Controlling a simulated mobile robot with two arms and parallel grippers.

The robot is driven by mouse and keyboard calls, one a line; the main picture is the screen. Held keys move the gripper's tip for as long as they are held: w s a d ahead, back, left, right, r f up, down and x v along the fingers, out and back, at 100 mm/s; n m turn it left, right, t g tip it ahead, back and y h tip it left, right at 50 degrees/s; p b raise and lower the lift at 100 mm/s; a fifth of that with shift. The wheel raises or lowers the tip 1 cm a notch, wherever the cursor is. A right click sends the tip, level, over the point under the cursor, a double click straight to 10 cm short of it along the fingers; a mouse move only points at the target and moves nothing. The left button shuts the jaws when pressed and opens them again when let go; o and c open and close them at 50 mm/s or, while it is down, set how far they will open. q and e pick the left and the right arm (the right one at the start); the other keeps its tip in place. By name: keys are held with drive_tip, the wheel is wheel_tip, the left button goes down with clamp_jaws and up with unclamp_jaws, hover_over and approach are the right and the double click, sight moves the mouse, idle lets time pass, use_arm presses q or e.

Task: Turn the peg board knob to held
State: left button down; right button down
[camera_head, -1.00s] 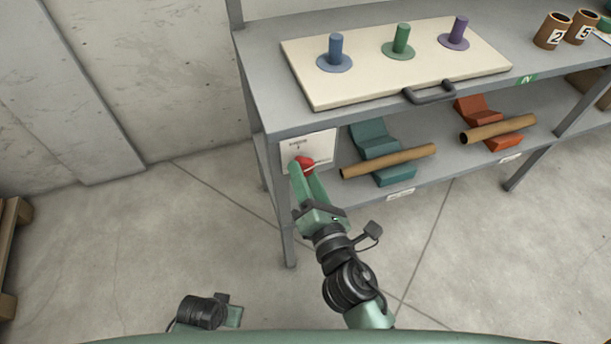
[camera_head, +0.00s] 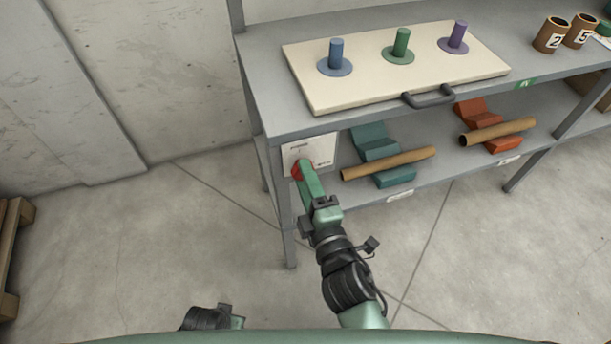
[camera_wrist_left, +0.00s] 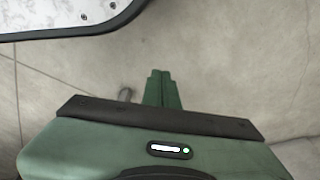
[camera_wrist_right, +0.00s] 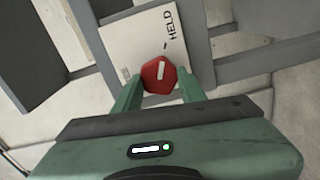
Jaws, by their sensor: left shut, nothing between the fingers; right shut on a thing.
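The red knob (camera_head: 296,171) sits on a white panel (camera_head: 322,152) at the shelf's left front end. My right gripper (camera_wrist_right: 159,87) is shut on the knob (camera_wrist_right: 159,73), one finger on each side. In the right wrist view the knob's white mark points roughly toward the tick beside the word HELD on the panel (camera_wrist_right: 125,48). I cannot tell whether they line up exactly. The peg board (camera_head: 330,98) lies on the shelf top with blue, green and purple pegs. My left gripper (camera_wrist_left: 161,88) is shut and empty, away from the shelf.
The board's dark handle (camera_head: 428,96) overhangs the shelf's front edge. Cardboard tubes (camera_head: 390,162) rest on teal and orange cradles on the lower shelf. Numbered cups (camera_head: 552,34) stand at the top right. The floor to the left is clear, with a wooden pallet (camera_head: 14,245) at the edge.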

use_arm(q)
drive_tip(key=shift+s+f, duration=0.35)
drive_tip(key=shift+f, duration=0.1)
use_arm(e)
drive_tip(key=shift+m, duration=0.5)
use_arm(q)
drive_tip(key=shift+a+f, duration=0.1)
use_arm(e)
drive_tip(key=c, duration=0.8)
unclamp_jaws()
drive_tip(key=shift+c, duration=0.2)
use_arm(q)
drive_tip(key=shift+r, duration=0.55)
use_arm(e)
drive_tip(key=v, duration=0.8)
